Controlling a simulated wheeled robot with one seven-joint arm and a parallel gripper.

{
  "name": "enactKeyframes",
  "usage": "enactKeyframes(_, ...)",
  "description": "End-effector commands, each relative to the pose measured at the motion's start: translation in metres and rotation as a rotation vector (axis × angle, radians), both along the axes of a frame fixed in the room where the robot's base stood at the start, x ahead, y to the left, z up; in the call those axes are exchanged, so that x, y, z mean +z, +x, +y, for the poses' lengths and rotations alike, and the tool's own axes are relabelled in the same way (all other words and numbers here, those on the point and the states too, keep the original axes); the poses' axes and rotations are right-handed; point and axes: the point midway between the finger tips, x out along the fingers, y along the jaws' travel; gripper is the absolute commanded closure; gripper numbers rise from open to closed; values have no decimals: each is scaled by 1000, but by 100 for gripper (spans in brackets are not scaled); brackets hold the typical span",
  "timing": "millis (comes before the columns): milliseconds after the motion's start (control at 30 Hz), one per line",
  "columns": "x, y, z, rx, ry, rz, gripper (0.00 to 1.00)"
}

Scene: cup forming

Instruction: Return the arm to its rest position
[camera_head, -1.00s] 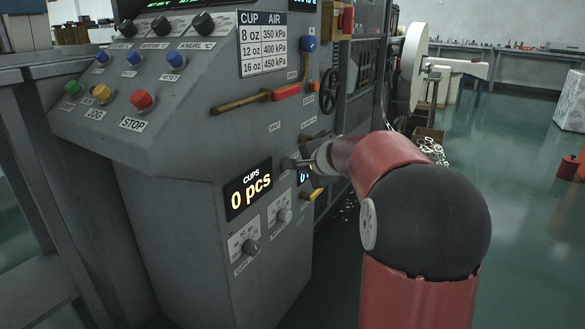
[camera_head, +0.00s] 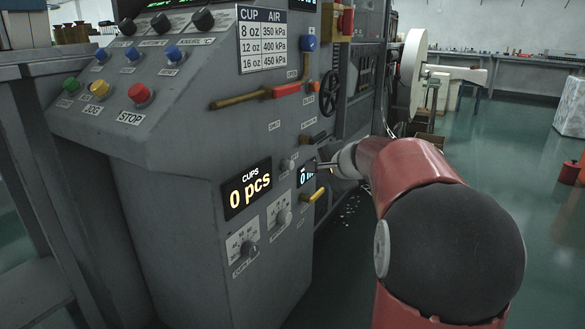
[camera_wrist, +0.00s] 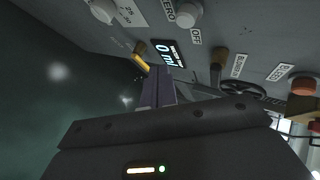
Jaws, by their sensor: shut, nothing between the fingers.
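My arm reaches from the lower right of the head view toward the side of a grey machine (camera_head: 215,150). My gripper (camera_head: 318,167) is close to the machine's side panel, in front of a small lit display (camera_head: 306,176) that it partly hides. In the wrist view my gripper (camera_wrist: 158,82) appears as dark closed fingers with nothing between them, and the display (camera_wrist: 166,53) lies just past the tips. I cannot tell whether the fingertips touch the panel.
A yellow lever (camera_head: 314,195), a grey knob (camera_head: 288,165) and a black handwheel (camera_head: 329,92) stick out near my gripper. A red STOP button (camera_head: 140,94) and other buttons sit on the sloped console. Green floor at the right is mostly clear.

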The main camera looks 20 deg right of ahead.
Motion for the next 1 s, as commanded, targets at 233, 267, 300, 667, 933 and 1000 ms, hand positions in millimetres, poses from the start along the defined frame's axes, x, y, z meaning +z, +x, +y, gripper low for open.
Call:
enactKeyframes(233,0,0,0,0,0,0,100)
enactKeyframes(267,0,0,0,0,0,0,100)
enactKeyframes(300,0,0,0,0,0,0,100)
enactKeyframes(667,23,-32,54,143,-117,48,100)
enactKeyframes(933,43,-178,170,606,-537,218,100)
enactKeyframes(1000,40,-219,184,715,-647,259,100)
